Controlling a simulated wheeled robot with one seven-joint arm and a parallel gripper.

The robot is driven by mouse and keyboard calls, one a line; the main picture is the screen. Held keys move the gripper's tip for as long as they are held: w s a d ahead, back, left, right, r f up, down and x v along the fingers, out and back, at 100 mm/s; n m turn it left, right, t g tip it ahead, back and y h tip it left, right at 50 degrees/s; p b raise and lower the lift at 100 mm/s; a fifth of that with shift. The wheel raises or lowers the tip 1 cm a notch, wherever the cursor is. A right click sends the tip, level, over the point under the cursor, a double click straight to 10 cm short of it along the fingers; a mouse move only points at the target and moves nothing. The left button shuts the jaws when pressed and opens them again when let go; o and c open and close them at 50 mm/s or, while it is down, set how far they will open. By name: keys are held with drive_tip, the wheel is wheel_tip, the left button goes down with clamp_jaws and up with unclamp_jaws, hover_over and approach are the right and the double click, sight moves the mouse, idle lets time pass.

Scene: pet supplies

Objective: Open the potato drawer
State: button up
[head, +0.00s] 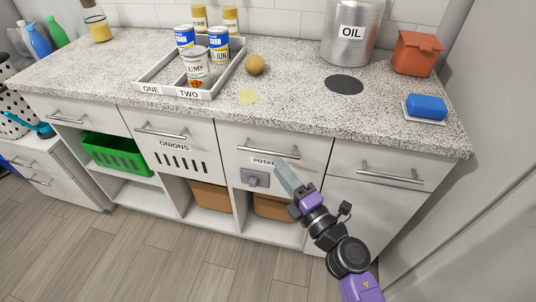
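The potato drawer (293,154) is a pale front under the worktop. Its label (262,161) reads "POTA", with the rest hidden by my gripper. It looks shut, with a bar handle (268,150) across its upper part. A grey plate with a small knob (254,180) is on the front below the label. My gripper (280,170) is in front of the drawer, its tip just below the handle's right half and right of the grey plate. Contact with the drawer cannot be told. Its fingers overlap in this view, so their opening cannot be seen.
The onions drawer (165,146) is to the left and a plain cupboard (375,200) to the right. Brown bins (211,195) sit in the open shelves below. The worktop (300,105) holds a tray, cans, a potato (255,65) and an oil drum (352,32). Floor in front is clear.

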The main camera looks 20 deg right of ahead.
sight(268, 151)
drive_tip(key=x, duration=0.6)
drive_tip(key=shift+w, duration=0.4)
drive_tip(key=shift+c, duration=0.2)
clamp_jaws()
idle(0.9)
